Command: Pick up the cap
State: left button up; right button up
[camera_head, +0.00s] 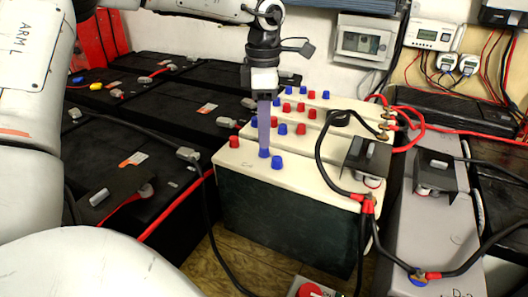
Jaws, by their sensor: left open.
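Small red and blue caps stand in rows on the cream tops of the batteries in the middle. On the nearest cream battery top (310,180) are a blue cap (277,163), another blue cap (264,153) and a red cap (234,142). My left gripper (264,147) points straight down, with its purple fingers seen nearly edge-on. It is open, and its tips are at or just above the blue cap left of the front one; I cannot tell if they touch it. My right gripper is not in view.
Black batteries (150,110) fill the left side. Grey batteries (425,222) stand at the right, with thick black and red cables near the cream tops. A black cable (207,215) hangs in front. A wall box (365,42) and a controller (434,34) are behind.

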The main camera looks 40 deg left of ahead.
aim_at(264, 151)
pick_arm(q)
notch_tip(264, 151, down, 4)
jog(key=shift+w+f+b, duration=0.1)
jog(key=shift+f+b, duration=0.15)
jog(key=shift+b, duration=0.1)
jog(key=shift+r, duration=0.1)
grip_shut()
